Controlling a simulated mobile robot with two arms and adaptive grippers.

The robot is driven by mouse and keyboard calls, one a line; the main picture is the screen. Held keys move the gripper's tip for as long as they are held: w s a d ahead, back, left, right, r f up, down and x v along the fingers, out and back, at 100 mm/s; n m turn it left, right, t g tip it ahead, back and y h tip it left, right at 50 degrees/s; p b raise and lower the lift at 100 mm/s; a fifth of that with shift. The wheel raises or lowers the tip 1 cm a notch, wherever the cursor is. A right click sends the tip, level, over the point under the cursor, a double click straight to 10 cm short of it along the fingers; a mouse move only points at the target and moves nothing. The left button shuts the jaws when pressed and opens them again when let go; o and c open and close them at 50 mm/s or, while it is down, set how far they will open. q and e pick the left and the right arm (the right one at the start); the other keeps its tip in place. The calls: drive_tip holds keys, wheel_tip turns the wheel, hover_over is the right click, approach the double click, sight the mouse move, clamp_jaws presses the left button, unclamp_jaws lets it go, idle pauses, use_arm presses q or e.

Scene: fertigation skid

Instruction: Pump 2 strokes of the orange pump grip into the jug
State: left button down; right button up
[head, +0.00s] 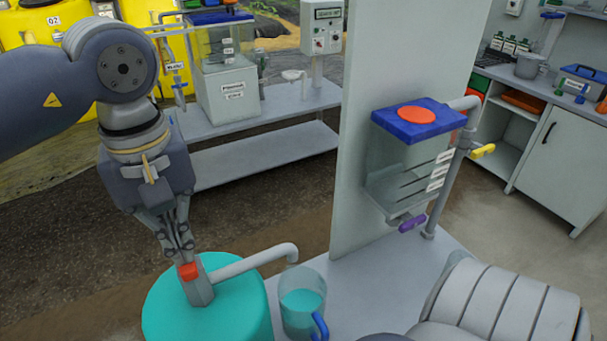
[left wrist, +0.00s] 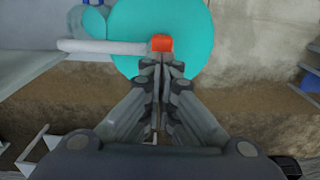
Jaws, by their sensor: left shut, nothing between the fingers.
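The orange pump grip (head: 188,270) tops a grey post on a teal drum (head: 165,308); it also shows in the left wrist view (left wrist: 161,43). A grey spout (head: 245,262) runs right from the post and bends down over the jug (head: 303,302). The clear jug has a blue handle and holds teal liquid; in the left wrist view it is at the top left, partly cut off. My left gripper (head: 178,257) points down, shut and empty, with its fingertips at the top of the orange grip. I cannot tell whether they touch it. My right gripper is not in view.
Right of the jug, a grey panel (head: 395,60) carries a clear tank with a blue lid (head: 430,130), a yellow valve handle (head: 482,150) and a purple one (head: 412,224). A metal shelf (head: 265,150) with equipment stands behind. Part of my body fills the lower right.

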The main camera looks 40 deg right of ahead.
use_arm(q)
drive_tip(key=shift+r+p, duration=2.2)
drive_tip(key=shift+r, duration=0.75)
drive_tip(key=shift+f, duration=0.2)
drive_tip(key=shift+f+b, duration=2.15)
drive_tip(key=shift+f, duration=0.7)
drive_tip(key=shift+r, duration=0.1)
drive_tip(key=shift+r+p, duration=2.25)
drive_tip(key=shift+r, duration=0.7)
